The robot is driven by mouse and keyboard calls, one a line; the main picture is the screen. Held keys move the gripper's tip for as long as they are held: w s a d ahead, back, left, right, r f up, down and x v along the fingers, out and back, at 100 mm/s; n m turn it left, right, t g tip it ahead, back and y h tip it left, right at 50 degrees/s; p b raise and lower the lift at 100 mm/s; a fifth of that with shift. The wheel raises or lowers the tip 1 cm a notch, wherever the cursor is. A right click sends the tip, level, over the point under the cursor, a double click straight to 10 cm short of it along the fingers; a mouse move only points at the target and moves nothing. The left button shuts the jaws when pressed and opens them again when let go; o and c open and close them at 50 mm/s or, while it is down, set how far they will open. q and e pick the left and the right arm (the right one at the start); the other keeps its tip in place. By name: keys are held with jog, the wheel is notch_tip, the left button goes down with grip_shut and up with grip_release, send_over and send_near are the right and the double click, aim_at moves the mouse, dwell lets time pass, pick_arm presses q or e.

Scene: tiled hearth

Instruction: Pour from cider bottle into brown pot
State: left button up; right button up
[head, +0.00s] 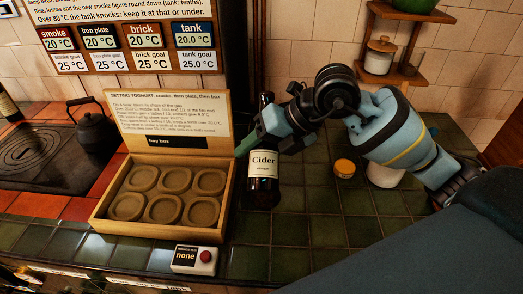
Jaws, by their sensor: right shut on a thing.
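The cider bottle (262,179) is dark brown with a cream label reading "Cider". It stands upright, or nearly so, just right of the wooden box. My right gripper (262,138) is shut on the bottle at its upper part, and the fingers partly hide it. I cannot tell whether the bottle's base touches the green tiles. My left gripper is not in view. I see no pot that is clearly brown; a dark kettle (94,131) stands by the hotplate at left, and a pale lidded jar (379,56) sits on the shelf.
The open hay box (158,228) with several round hollows stands left of the bottle. A small orange-lidded jar (344,168) and a white item (384,176) are near my right arm. Green tiles between are clear.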

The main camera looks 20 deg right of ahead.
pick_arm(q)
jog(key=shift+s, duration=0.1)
pick_arm(e)
jog(key=shift+f+b, duration=0.4)
jog(key=shift+f, duration=0.75)
jog(key=shift+s+a+f+g+b, duration=0.1)
jog(key=shift+s+f+g+b, duration=0.05)
jog(key=shift+g+b, duration=0.25)
jog(key=shift+s+a+r+m+g+y+p, duration=0.2)
jog(key=shift+r+m+g+y, duration=0.1)
jog(key=shift+r+g, duration=0.15)
jog(key=shift+s+a+r+m+g+y+p, duration=0.1)
jog(key=shift+s+r+m+g+y, duration=0.05)
jog(key=shift+r+m+g+y, duration=0.25)
jog(key=shift+s+d+f, duration=0.1)
jog(key=shift+f, duration=0.05)
pick_arm(q)
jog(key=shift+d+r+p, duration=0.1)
jog(key=shift+p, duration=0.3)
pick_arm(e)
jog(key=f, duration=0.1)
jog(key=f+g, duration=0.1)
jog(key=f, duration=0.1)
jog(key=shift+s+f+m+g+y, duration=0.25)
jog(key=shift+f+m+g+y, duration=0.1)
jog(key=shift+f+m+y, duration=0.05)
